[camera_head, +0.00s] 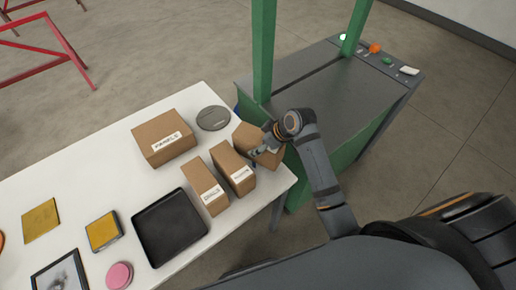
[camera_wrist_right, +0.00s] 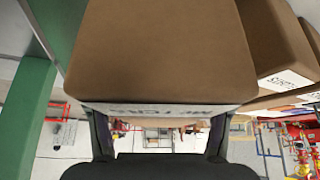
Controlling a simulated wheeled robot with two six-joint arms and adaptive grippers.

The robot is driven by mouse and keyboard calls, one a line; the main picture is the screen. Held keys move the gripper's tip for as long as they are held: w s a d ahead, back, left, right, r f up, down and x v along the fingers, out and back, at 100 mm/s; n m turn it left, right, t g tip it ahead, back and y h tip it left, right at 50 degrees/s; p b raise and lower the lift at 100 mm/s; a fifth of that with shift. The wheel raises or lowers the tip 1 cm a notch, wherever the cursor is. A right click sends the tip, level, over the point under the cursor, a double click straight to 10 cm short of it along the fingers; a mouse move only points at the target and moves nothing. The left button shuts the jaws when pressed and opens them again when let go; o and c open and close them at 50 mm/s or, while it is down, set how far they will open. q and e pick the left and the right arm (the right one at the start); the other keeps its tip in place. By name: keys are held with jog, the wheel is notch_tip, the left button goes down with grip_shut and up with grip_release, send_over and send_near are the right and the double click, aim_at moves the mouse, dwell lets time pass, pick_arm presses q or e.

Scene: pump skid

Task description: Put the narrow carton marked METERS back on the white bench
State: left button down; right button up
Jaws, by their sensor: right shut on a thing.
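My right gripper (camera_head: 262,150) is shut on a brown carton (camera_head: 250,138). In the head view the carton is tilted and overlaps the right end of the white bench (camera_head: 100,140), beside the green frame. I cannot tell its height above the bench. In the right wrist view the carton (camera_wrist_right: 160,50) fills the upper middle, between my right gripper's fingers (camera_wrist_right: 157,132). Its white label (camera_wrist_right: 160,108) is too foreshortened to read with certainty. My left gripper is not in view.
Two narrow cartons (camera_head: 205,186) (camera_head: 233,169) stand side by side near the bench's right end. A wider carton (camera_head: 163,138), a grey disc (camera_head: 213,118) and a black tray (camera_head: 170,228) are close by. A green-framed grey machine (camera_head: 335,105) stands just beyond the bench.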

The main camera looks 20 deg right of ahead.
jog(key=shift+a+f, duration=0.25)
jog(key=shift+a, duration=0.05)
notch_tip(320, 180, down, 2)
jog(key=shift+f+p, duration=0.25)
jog(key=shift+p, duration=0.45)
jog(key=shift+f, duration=0.3)
jog(key=o, duration=1.8)
jog(key=shift+c, duration=0.2)
